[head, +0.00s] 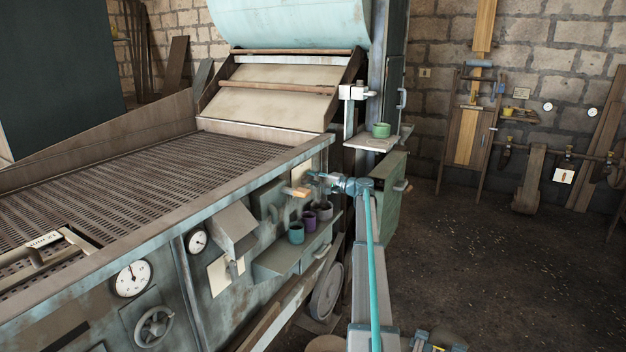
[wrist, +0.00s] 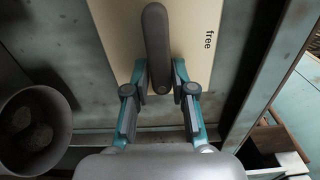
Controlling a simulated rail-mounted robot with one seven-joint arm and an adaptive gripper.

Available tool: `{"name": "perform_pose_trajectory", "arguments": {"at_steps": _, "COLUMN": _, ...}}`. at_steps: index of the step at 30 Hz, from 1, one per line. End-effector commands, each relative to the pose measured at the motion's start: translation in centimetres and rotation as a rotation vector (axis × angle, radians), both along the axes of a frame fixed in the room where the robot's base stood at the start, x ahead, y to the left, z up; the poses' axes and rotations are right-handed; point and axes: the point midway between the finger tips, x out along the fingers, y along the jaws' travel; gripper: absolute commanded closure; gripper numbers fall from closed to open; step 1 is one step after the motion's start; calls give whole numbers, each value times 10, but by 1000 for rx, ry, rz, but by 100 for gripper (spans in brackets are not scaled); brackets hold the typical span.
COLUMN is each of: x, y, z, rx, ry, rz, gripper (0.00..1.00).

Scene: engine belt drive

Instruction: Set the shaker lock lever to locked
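The shaker lock lever (wrist: 156,45) is a dark, rounded bar in front of a cream plate (wrist: 195,20) marked "free" at its upper right. The bar stands upright in the wrist view, to the left of that word. My gripper (wrist: 160,80) has one finger on each side of the lever's lower end, with the pads close against it. No clear gap shows between pads and lever. In the head view my gripper (head: 318,178) reaches the cream plate (head: 301,170) at the right end of the machine's side panel. There the lever is too small to make out.
Several cups, including a teal cup (head: 296,233), stand on a ledge just below and left of my gripper. A round container (wrist: 30,130) is near the left finger. A green cup (head: 381,130) sits on a shelf above. Open floor (head: 480,240) lies to the right.

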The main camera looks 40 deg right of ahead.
Motion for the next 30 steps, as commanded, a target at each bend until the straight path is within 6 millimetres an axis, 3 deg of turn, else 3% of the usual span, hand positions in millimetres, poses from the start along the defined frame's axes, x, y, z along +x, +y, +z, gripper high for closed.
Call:
{"name": "perform_pose_trajectory", "arguments": {"at_steps": 1, "x": 0, "y": 0, "z": -1, "rx": 0, "ry": 1, "rz": -1, "gripper": 64}}
{"name": "perform_pose_trajectory", "arguments": {"at_steps": 3, "x": 0, "y": 0, "z": -1, "rx": -1, "ry": 0, "rz": -1, "gripper": 54}}
{"name": "perform_pose_trajectory", "arguments": {"at_steps": 16, "x": -7, "y": -3, "z": 0, "rx": -3, "ry": -1, "rz": -1, "gripper": 54}}
{"name": "perform_pose_trajectory", "arguments": {"at_steps": 30, "x": -82, "y": -34, "z": 0, "rx": -2, "ry": -1, "rz": -2, "gripper": 54}}
